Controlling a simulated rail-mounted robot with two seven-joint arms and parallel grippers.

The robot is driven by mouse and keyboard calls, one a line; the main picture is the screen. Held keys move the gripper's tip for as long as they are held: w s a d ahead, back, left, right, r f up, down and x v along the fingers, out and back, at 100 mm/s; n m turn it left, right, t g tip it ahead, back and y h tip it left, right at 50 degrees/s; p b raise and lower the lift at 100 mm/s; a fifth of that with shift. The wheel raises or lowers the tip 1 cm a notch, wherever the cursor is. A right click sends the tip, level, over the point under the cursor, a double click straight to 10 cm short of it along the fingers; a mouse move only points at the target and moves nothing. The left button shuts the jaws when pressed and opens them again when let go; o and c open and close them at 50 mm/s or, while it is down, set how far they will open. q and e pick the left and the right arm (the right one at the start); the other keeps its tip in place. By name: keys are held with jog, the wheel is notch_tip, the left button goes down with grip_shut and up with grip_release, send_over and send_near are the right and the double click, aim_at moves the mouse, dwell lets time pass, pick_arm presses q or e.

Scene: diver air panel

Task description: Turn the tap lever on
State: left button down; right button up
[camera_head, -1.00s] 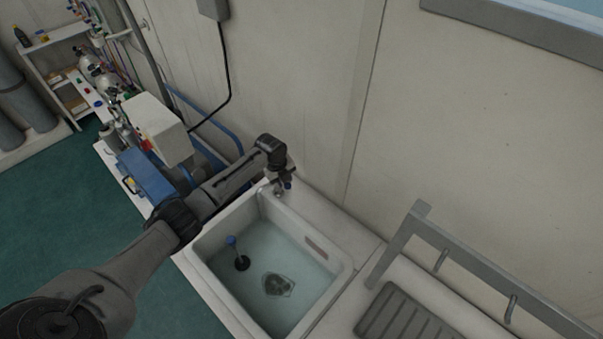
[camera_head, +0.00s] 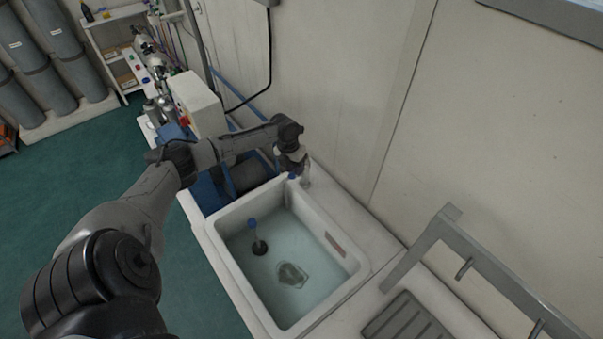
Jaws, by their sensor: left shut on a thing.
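The tap (camera_head: 306,175) stands at the far back rim of the white sink (camera_head: 362,268), seen small and partly covered by my left gripper. My left gripper (camera_head: 293,174) reaches down over the tap from the left and is shut, with a small blue piece at its tips. That piece looks like the tap lever, though the jaws hide most of it and its angle cannot be made out. My right gripper does not show.
The sink holds water, a blue-topped plunger-like item (camera_head: 257,240) and a drain-like patch (camera_head: 291,275). A grey rail with hooks (camera_head: 480,265) and a ribbed mat (camera_head: 403,318) are at the right. A pale box (camera_head: 198,104) and blue machine stand left of the sink, gas cylinders (camera_head: 25,75) far left.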

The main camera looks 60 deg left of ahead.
pick_arm(q)
jog(key=shift+s+a+m+b, duration=0.2)
jog(key=shift+a+m+b, duration=0.45)
jog(key=shift+m+b, duration=0.4)
jog(key=shift+m+g, duration=0.25)
jog(key=shift+g, duration=0.05)
jog(key=c, duration=1.1)
grip_release()
notch_tip(320, 180, up, 14)
jog(key=a, duration=0.2)
jog(key=shift+s+a+f+b, duration=0.2)
jog(key=shift+s+a+b, duration=0.15)
jog(key=shift+s, duration=0.1)
